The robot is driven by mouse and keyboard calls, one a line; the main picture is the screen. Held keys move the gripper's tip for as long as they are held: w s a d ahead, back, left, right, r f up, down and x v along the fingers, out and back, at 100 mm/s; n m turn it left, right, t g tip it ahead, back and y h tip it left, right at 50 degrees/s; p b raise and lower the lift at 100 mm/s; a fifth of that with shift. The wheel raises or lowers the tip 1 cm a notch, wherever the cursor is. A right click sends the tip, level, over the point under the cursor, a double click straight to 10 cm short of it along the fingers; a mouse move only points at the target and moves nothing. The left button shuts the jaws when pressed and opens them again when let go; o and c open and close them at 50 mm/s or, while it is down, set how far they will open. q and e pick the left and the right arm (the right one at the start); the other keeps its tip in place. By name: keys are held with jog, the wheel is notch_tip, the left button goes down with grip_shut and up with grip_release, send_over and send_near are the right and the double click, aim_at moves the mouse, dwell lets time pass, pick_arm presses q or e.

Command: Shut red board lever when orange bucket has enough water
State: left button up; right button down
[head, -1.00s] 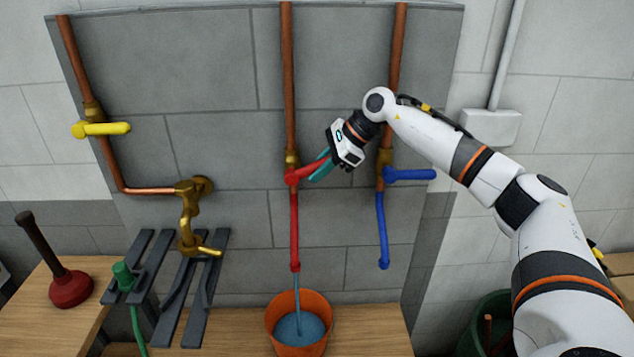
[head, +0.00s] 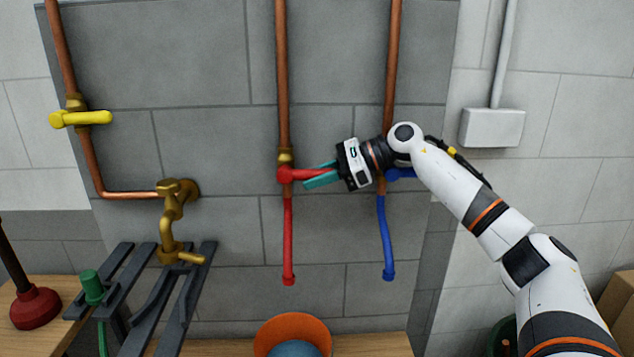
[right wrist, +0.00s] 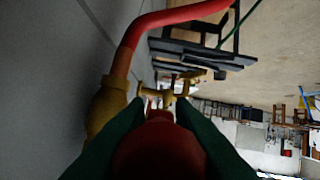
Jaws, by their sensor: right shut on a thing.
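The red lever (head: 302,174) sits on a brass valve on the grey board and lies about level, pointing right. My right gripper (head: 320,178) is shut on its outer part, with the teal fingers around it. In the right wrist view the lever (right wrist: 158,150) runs between the two dark green fingers. The red spout (head: 289,240) hangs below the valve, and no water stream shows under it. The orange bucket (head: 272,332) stands on the bench below, cut off by the lower edge, with blue water (head: 295,350) inside. My left gripper is out of view.
A blue lever (head: 400,173), partly hidden by my right arm, and its blue spout (head: 386,240) are close on the right. A yellow lever (head: 80,118), brass tap (head: 172,225), dark rack (head: 185,310) and plunger (head: 35,307) are on the left.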

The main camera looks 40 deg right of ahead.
jog(key=c, duration=1.3)
grip_release()
jog(key=shift+o, duration=0.2)
notch_tip(320, 180, up, 10)
